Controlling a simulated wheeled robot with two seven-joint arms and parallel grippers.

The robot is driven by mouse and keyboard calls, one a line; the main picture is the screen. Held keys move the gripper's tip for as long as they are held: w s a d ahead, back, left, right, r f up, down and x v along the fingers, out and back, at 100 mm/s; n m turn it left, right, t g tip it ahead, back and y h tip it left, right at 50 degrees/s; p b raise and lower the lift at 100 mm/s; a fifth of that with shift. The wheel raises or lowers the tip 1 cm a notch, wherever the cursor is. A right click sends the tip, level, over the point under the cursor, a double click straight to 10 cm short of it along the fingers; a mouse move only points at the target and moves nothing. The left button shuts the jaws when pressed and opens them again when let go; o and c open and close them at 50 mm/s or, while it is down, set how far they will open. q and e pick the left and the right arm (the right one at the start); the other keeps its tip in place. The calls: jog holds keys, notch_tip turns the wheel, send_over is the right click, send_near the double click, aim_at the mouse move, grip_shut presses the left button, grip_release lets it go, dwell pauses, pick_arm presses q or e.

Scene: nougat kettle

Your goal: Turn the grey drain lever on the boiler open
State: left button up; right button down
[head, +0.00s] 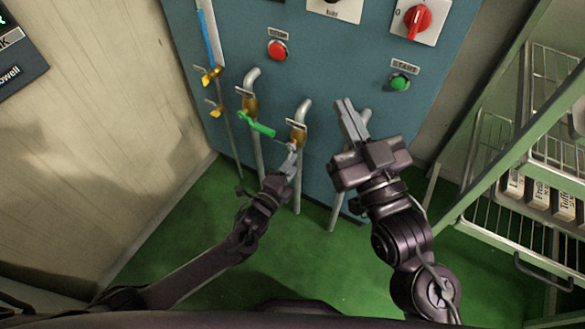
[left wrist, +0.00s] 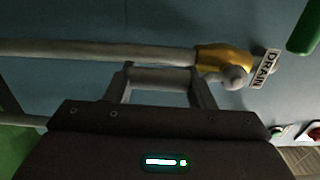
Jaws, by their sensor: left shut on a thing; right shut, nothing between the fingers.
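The grey drain lever (left wrist: 160,80) lies between the fingers of my left gripper (left wrist: 162,88) in the left wrist view. The brass drain valve (left wrist: 222,60) is just to the right, with its DRAIN tag (left wrist: 265,68). In the head view this valve (head: 299,133) sits on the middle pipe, and my left gripper (head: 291,160) is shut just below it, on the lever. The gripper hides most of the lever there. My right gripper (head: 353,120) is shut and empty, in front of the boiler panel (head: 330,70) to the right of the valve.
A green lever (head: 257,124) is on the valve left of the drain valve. A red button (head: 278,50), a green button (head: 399,82) and a red knob (head: 417,20) are on the panel. A wire rack (head: 510,230) stands at the right. The green floor (head: 200,255) is clear below.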

pick_arm(q)
jog(key=shift+a, duration=0.1)
dwell(0.3)
jog(key=o, duration=1.4)
jog(key=shift+s+a, duration=0.1)
jog(key=shift+s, duration=0.15)
jog(key=shift+p+v, duration=1.2)
jog(key=shift+v, duration=2.45)
pick_arm(e)
jog(key=s+f+g+h, duration=0.3)
jog(key=f+g, duration=0.6)
jog(key=f, duration=0.8)
jog(key=shift+s+f, duration=0.2)
jog(key=shift+s, duration=0.1)
